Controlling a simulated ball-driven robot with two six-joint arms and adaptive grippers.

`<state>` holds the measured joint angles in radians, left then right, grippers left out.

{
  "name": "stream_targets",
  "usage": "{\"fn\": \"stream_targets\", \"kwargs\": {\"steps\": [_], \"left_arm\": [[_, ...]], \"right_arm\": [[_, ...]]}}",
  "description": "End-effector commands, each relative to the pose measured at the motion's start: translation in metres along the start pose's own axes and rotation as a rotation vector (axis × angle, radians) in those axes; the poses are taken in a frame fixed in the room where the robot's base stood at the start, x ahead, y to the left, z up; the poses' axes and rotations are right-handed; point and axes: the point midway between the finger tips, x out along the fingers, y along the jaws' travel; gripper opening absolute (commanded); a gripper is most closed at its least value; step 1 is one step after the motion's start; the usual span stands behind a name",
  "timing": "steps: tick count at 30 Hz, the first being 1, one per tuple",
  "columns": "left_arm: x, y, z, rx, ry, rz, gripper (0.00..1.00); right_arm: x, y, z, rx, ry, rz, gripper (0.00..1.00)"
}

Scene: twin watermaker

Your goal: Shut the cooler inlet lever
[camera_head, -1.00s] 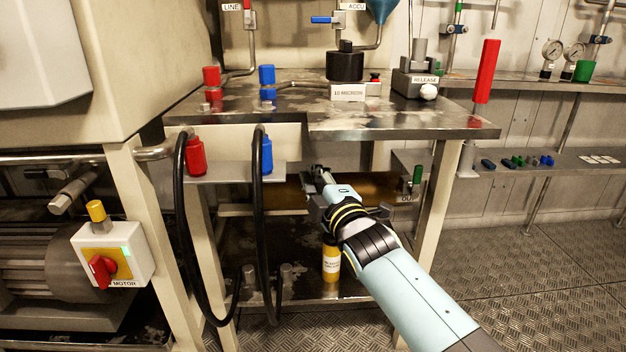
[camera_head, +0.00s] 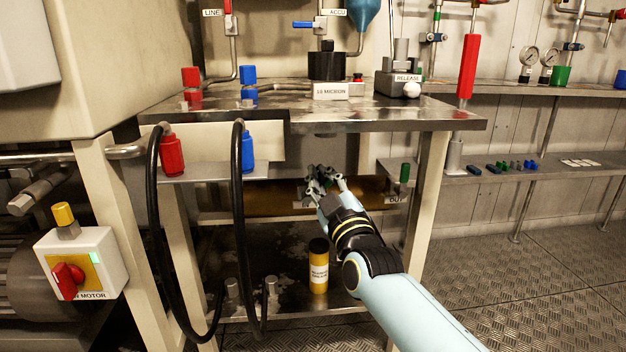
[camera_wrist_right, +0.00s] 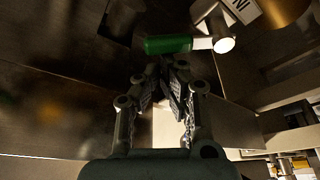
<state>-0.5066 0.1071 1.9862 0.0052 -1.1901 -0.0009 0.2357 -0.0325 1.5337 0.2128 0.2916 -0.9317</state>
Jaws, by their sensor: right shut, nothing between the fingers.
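In the right wrist view, a green lever handle (camera_wrist_right: 168,45) lies crosswise just beyond my fingertips, joined to a pale round stem. A white label (camera_wrist_right: 243,10) beside it reads "IN", partly cut off. My right gripper (camera_wrist_right: 172,68) is shut and empty, its tips close to the handle; whether they touch cannot be told. In the head view my right gripper (camera_head: 325,180) is under the bench top, in front of the brass cooler cylinder (camera_head: 262,197), and hides the inlet lever. The outlet's green lever (camera_head: 404,172) stands upright above the "OUT" label. My left gripper is not in view.
The steel bench top (camera_head: 400,115) overhangs my gripper. Two black hoses (camera_head: 238,220) hang to its left. A yellow bottle (camera_head: 319,268) stands on the lower shelf. A bench leg (camera_head: 428,200) stands to the right of my arm.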

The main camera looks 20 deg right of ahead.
Motion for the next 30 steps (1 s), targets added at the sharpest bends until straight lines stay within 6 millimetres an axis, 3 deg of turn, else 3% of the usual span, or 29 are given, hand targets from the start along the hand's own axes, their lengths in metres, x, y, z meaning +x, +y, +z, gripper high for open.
{"fn": "stream_targets", "kwargs": {"steps": [16,30], "left_arm": [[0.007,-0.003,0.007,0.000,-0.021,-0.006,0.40],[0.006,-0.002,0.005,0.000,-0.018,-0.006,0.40]], "right_arm": [[-0.009,0.007,0.027,0.437,0.000,0.153,0.00],[-0.013,0.006,0.037,0.590,-0.001,0.206,0.00]]}}
